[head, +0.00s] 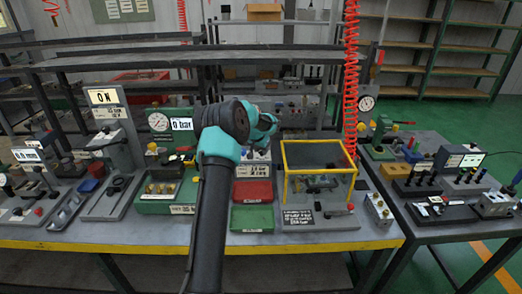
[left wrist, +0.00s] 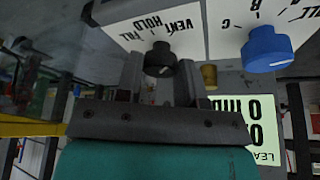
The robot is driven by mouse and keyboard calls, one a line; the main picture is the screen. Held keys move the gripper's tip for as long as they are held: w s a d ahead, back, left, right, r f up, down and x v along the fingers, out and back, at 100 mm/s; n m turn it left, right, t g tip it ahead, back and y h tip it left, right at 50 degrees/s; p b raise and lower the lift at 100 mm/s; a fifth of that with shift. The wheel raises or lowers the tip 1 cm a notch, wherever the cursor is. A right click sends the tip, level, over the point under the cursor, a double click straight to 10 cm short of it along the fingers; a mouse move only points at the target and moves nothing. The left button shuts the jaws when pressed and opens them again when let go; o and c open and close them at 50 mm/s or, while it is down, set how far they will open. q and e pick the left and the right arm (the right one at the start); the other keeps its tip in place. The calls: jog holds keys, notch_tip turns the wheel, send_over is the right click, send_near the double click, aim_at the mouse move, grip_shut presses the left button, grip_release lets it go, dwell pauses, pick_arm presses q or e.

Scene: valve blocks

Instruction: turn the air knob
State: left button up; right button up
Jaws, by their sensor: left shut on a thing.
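The black knob (left wrist: 160,55) sits on a white plate (left wrist: 130,32) lettered VENT, HOLD and a partly covered word that looks like FILL. I take it to be the air knob. The lettering is upside down in the left wrist view. My left gripper (left wrist: 159,78) is shut on the black knob, with one dark finger on each side of it. In the head view my left arm reaches across the bench, and its wrist (head: 240,122) hides most of the panel and the knob. My right gripper is not in view.
A blue knob (left wrist: 268,48) on a plate lettered A, B, C is close beside the gripper. A lit display (left wrist: 245,122) is below it. A yellow-framed clear box (head: 318,172) and red (head: 253,191) and green (head: 252,217) trays stand near my arm.

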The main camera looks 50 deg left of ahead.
pick_arm(q)
jog(key=n, duration=0.2)
jog(key=n+g+y, duration=0.1)
jog(key=n, duration=0.1)
jog(key=shift+w+d+n+y, duration=0.1)
jog(key=shift+d+n+y, duration=0.05)
jog(key=shift+n+y, duration=0.15)
jog(key=shift+w+n+g+y, duration=0.1)
jog(key=shift+n+g+y, duration=0.4)
jog(key=shift+n, duration=1.5)
jog(key=o, duration=0.9)
jog(key=v, duration=1.7)
jog(key=shift+w+d+r, duration=0.1)
jog(key=shift+w+r, duration=0.05)
jog(key=shift+r, duration=0.1)
